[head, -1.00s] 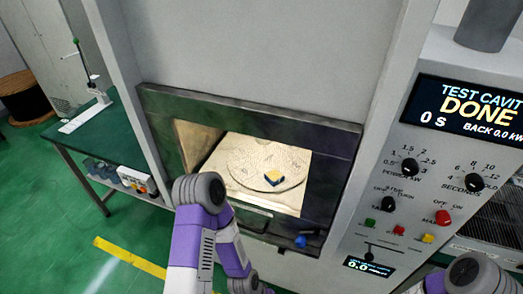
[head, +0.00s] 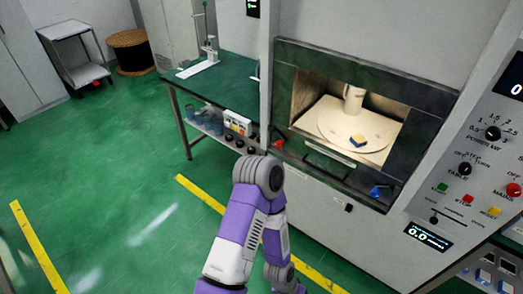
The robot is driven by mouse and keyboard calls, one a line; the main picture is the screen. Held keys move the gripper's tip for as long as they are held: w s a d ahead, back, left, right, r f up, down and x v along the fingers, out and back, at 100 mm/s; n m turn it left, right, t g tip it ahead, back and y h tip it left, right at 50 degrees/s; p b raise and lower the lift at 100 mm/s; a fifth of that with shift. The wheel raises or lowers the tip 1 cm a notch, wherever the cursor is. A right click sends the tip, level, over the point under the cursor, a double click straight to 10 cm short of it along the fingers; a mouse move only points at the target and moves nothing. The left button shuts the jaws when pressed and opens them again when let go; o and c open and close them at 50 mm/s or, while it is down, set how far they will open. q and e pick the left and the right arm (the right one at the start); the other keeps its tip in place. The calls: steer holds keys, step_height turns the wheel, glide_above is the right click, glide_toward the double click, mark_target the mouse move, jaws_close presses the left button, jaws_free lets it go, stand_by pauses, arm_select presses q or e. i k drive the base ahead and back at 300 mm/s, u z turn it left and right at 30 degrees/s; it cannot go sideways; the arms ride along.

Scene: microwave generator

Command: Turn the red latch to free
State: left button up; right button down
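A small red piece (head: 279,144), which looks like the red latch, sits at the lower left corner of the dark frame (head: 365,68) around the oven opening. A blue knob or latch (head: 378,191) sits at the frame's lower right. Which way the red latch is turned is too small to tell. My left arm stands in front of the oven with its elbow bent below the red latch; its gripper is not in view. My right gripper is not in view.
Inside the lit cavity, a yellow and blue block (head: 358,141) rests on a round plate (head: 330,132), near a pale cylinder (head: 353,99). A green-topped bench (head: 232,97) stands left of the oven. A cart (head: 75,55) and cable reel (head: 131,50) stand farther back. Green floor lies open at left.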

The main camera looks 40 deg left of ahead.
mark_target(280, 142)
steer(key=z, duration=1.05)
steer(key=i, duration=0.7)
steer(key=u, duration=2.65)
steer(key=i, duration=0.5)
steer(key=u, duration=0.05)
steer(key=k, duration=0.25)
steer(key=u, duration=0.65)
steer(key=i, duration=0.45)
